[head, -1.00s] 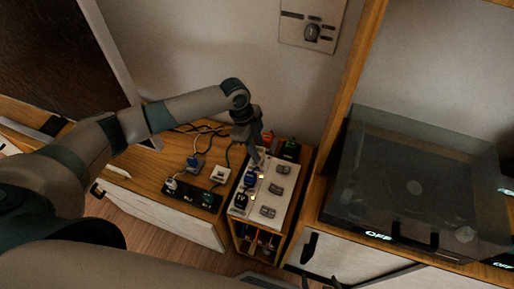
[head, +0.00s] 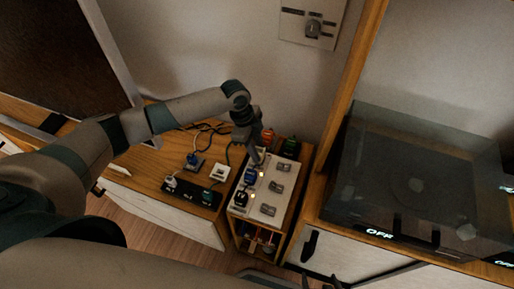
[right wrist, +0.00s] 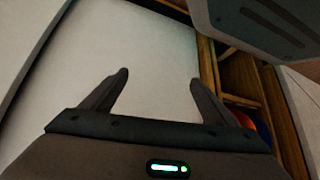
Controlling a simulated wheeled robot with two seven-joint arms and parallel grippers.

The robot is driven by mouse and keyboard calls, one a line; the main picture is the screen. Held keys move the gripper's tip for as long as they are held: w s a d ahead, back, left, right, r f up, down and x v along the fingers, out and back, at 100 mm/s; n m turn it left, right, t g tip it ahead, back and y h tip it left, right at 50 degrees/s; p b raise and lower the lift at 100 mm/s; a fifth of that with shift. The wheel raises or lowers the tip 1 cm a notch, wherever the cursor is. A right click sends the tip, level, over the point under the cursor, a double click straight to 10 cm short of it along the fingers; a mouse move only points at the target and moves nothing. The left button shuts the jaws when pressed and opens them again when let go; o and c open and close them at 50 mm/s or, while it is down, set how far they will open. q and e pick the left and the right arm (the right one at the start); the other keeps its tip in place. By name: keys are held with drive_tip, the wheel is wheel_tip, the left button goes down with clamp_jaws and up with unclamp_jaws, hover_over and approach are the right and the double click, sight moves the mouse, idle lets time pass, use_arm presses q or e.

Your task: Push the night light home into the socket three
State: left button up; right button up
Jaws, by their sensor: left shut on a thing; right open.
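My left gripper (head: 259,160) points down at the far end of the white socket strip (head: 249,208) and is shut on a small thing. I take it to be the night light; the fingers hide nearly all of it, and I cannot tell how deep it sits. A blue plug (head: 250,176) and a black plug (head: 241,198) stand in the strip nearer to me. Socket numbers are not readable. My right gripper (right wrist: 157,90) is open and empty in the right wrist view, over a plain pale surface.
Grey switches (head: 267,210) line the strip's right side. Left of it are a black power strip (head: 190,192), a white socket block (head: 220,174) and loose cables. An orange item (head: 267,135) and a black box (head: 290,148) stand behind. A clear-lidded turntable (head: 410,190) is at right.

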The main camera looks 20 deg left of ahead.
use_arm(q)
drive_tip(key=shift+f+b, duration=0.3)
drive_tip(key=shift+f, duration=0.5)
use_arm(e)
drive_tip(key=shift+f, duration=0.35)
use_arm(q)
drive_tip(key=o, duration=1.2)
drive_tip(key=shift+a+r, duration=0.1)
drive_tip(key=shift+r, duration=0.3)
drive_tip(key=b+v, duration=0.1)
drive_tip(key=v, duration=1.5)
drive_tip(key=shift+r, duration=0.35)
use_arm(e)
drive_tip(key=shift+s+d+f, duration=0.2)
drive_tip(key=shift+f, duration=0.2)
drive_tip(key=shift+s+d+f, duration=0.15)
drive_tip(key=shift+f, duration=0.25)
drive_tip(key=shift+w, duration=0.15)
